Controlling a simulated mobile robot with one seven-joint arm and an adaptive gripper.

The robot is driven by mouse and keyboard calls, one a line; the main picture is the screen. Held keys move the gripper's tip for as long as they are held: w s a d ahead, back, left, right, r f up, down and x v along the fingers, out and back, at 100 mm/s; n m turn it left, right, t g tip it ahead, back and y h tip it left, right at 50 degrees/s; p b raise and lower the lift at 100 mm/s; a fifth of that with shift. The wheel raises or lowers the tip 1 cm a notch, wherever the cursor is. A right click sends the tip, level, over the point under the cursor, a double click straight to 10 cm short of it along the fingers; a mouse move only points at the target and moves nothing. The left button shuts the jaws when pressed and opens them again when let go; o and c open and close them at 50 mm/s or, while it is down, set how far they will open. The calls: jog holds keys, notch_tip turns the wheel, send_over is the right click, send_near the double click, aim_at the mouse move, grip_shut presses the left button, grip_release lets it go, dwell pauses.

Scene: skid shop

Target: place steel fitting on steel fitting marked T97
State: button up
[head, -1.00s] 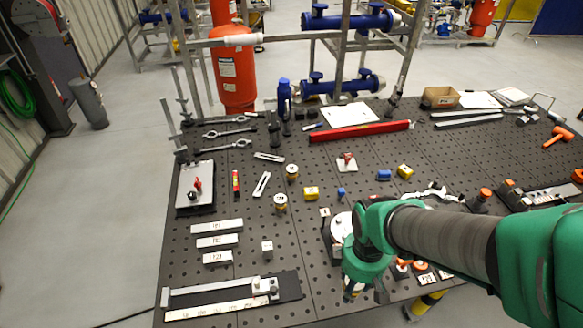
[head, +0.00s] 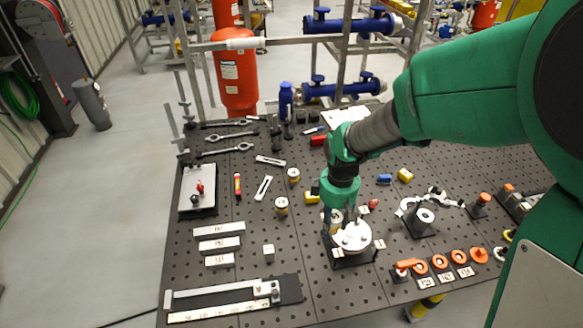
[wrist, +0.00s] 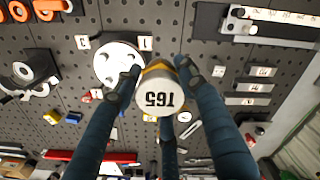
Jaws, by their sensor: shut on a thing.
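My gripper (head: 337,222) is shut on a steel fitting. Two similar fittings stand on the table left of the gripper in the head view: a nearer one (head: 281,208) and a farther one (head: 293,177). Their marks are too small to read, so I cannot tell which is T97.
The white flange (head: 354,234) stands close by the gripper. Orange rings (head: 438,262) lie near the front edge. White labelled blocks (head: 220,244) and a white cube (head: 268,251) are to the left. Bare perforated table (head: 300,275) shows between the cube and the flange.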

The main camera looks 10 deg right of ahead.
jog(key=w+a+f+p, duration=0.15)
jog(key=w+f, duration=0.25)
jog(key=w, duration=1)
jog(key=w+a+f+p, duration=0.15)
jog(key=w+f, duration=0.25)
jog(key=w, duration=1)
jog(key=shift+s+d+f, duration=0.1)
jog(key=shift+d+f, duration=0.05)
jog(key=shift+f, duration=1.05)
jog(key=shift+s+d+f, duration=0.1)
jog(key=shift+f, duration=1.05)
jog(key=shift+w, duration=0.15)
jog(key=p, duration=0.2)
send_over(293, 172)
jog(key=shift+f, duration=0.7)
jog(key=shift+f, duration=0.2)
jog(key=shift+f+p, duration=0.6)
jog(key=shift+f, duration=1)
jog(key=shift+f, duration=0.1)
